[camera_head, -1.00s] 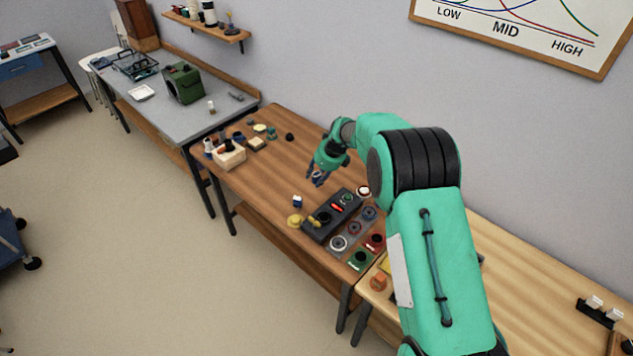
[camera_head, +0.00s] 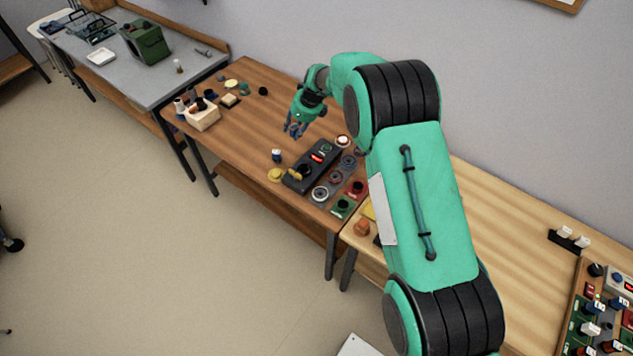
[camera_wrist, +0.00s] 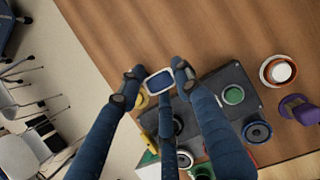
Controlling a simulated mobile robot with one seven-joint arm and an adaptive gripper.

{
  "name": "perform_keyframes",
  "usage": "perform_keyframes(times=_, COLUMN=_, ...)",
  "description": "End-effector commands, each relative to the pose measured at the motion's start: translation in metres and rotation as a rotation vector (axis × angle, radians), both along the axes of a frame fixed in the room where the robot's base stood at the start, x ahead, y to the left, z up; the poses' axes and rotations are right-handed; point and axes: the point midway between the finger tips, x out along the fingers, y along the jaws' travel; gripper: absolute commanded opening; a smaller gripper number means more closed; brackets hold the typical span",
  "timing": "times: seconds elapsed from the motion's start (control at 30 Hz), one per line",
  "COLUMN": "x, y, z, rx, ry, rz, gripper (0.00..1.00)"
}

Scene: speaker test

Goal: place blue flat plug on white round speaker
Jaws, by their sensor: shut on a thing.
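My gripper (camera_wrist: 158,72) is shut on the blue flat plug (camera_wrist: 160,81), a blue rounded rectangle with a white rim between the fingertips in the wrist view. A pale ringed round speaker (camera_head: 321,193) lies in front of the panel. Another white round piece (camera_head: 342,141) is at the panel's far right end; it also shows in the wrist view (camera_wrist: 279,71).
The dark panel (camera_head: 302,180) has a green button and red marks. Several round pieces sit in front. The table between is clear.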

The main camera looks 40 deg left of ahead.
Motion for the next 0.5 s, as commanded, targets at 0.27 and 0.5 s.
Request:
perform_keyframes(times=0.27, x=-0.014, y=-0.024, z=0.008, rx=0.011, ry=-0.003, rz=0.014, gripper=0.16)
perform_keyframes(times=0.5, x=-0.031, y=-0.052, z=0.014, rx=0.021, ry=-0.008, rz=0.028, gripper=0.16)
